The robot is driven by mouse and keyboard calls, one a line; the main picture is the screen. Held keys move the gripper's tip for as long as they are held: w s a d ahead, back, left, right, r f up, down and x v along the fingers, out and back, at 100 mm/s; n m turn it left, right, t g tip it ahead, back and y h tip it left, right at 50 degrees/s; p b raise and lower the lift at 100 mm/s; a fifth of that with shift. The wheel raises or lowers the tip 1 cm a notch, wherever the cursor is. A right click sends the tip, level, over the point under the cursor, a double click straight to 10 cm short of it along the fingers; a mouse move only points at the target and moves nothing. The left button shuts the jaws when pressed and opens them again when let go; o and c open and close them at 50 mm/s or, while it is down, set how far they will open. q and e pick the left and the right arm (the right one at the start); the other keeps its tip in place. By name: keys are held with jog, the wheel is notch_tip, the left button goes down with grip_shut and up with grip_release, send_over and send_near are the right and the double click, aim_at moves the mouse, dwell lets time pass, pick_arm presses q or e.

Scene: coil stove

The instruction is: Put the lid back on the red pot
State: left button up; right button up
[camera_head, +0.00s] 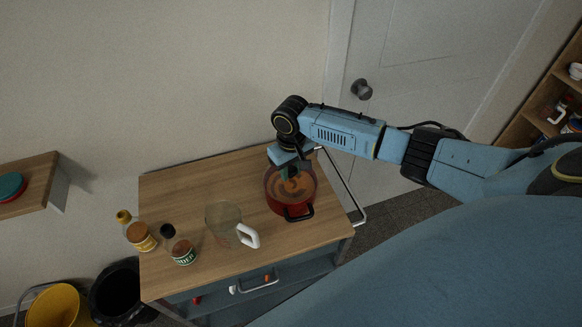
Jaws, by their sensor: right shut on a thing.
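The red pot (292,210) stands at the right side of the wooden cart top, with a dark handle at its front. My right gripper (290,174) points down over the pot and is shut on what looks like the lid (300,187), a see-through round disc with a brownish look. The lid lies at or just above the pot's rim; I cannot tell whether it is seated. The fingertips are small and partly hidden by the wrist. My left gripper is not in view.
A clear jug (222,219) with a white handle stands left of the pot on the cart top (205,180). Two jars, one yellow-capped (140,234) and one black-capped (180,248), stand further left. A metal rail (345,190) runs along the cart's right side.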

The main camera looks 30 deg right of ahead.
jog(key=shift+f+p, duration=0.25)
jog(key=shift+p, duration=0.05)
dwell(0.9)
jog(key=shift+p, duration=0.35)
dwell(0.4)
jog(key=o, duration=1.6)
jog(key=shift+r+p, duration=0.55)
jog(key=shift+r, duration=2.95)
jog(key=shift+c, duration=0.2)
